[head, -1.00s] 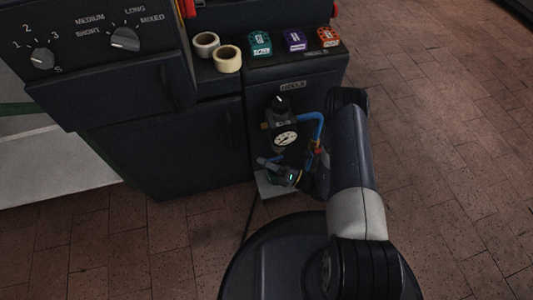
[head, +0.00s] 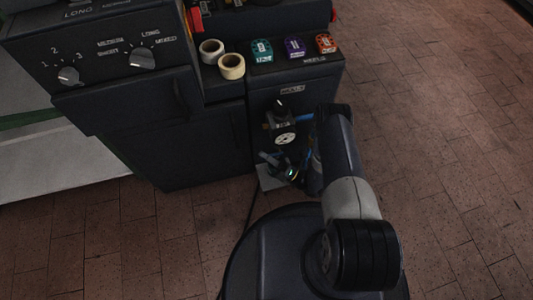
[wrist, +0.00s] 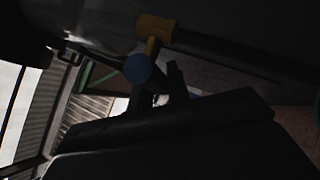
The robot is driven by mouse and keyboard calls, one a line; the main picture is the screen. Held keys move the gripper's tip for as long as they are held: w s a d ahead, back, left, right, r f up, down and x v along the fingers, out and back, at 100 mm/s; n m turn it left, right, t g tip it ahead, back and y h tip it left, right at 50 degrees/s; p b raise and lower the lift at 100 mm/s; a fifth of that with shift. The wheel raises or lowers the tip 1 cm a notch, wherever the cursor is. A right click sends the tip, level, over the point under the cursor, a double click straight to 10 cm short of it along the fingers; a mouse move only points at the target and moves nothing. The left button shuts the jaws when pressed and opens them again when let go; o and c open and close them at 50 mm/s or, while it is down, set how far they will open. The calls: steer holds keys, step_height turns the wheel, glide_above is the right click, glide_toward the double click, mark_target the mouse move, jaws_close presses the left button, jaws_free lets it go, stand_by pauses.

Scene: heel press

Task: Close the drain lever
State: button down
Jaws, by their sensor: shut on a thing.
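The heel press's air unit shows in the head view, with a round white gauge (head: 284,138) and a blue hose (head: 307,149) beside it. My gripper (head: 270,160) is low in front of it, just below the gauge. In the dark wrist view, a yellow fitting (wrist: 155,29) has a stem with a round blue end (wrist: 138,68), close to my gripper's dark fingers (wrist: 160,92). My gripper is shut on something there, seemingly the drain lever. The grip itself is mostly hidden by shadow and by the fingers.
The dark machine cabinet (head: 195,145) stands at left. Two tape rolls (head: 231,66) and teal, purple and red items (head: 294,47) sit on its ledges. A light plate (head: 268,180) is below the gauge. Brick floor (head: 440,150) is open at right.

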stand_by(0.4)
steer(key=c, duration=1.3)
jaws_free()
steer(key=shift+c, duration=0.2)
